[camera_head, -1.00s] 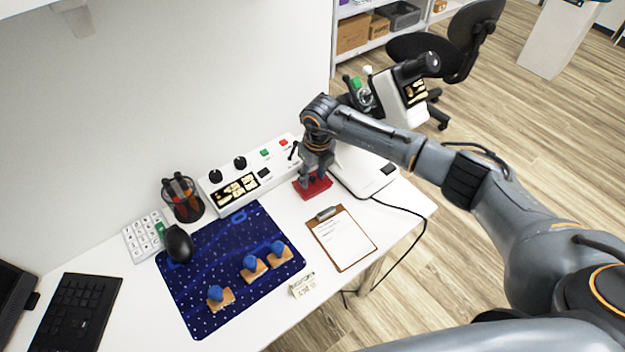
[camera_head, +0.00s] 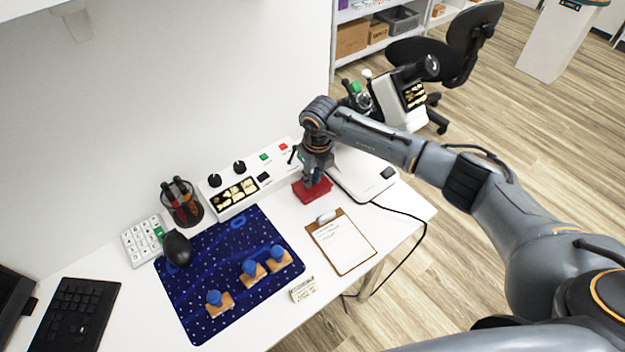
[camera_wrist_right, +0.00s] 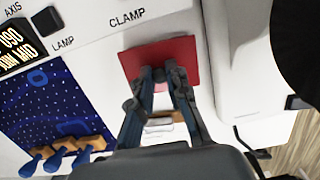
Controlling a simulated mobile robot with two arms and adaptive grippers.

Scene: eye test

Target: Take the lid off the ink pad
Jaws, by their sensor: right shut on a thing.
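The red ink pad (camera_head: 314,192) lies on the white table, beside the front of the control panel. In the right wrist view its red top (camera_wrist_right: 185,52) shows as a flat rectangle; I cannot tell the lid's seam from the base. My right gripper (camera_head: 312,181) points down at it, and in the wrist view its fingertips (camera_wrist_right: 163,74) are close together over its middle. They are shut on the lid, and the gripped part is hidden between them. The lid does not visibly stand clear of the pad. My left gripper is not in view.
A white control panel (camera_head: 226,203) stands behind left, a white machine base (camera_head: 352,170) close right. A clipboard (camera_head: 345,250) lies in front. Three blue-knobbed stamps stand on a dark blue mat (camera_head: 195,285). A black cable (camera_head: 424,222) hangs over the table edge.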

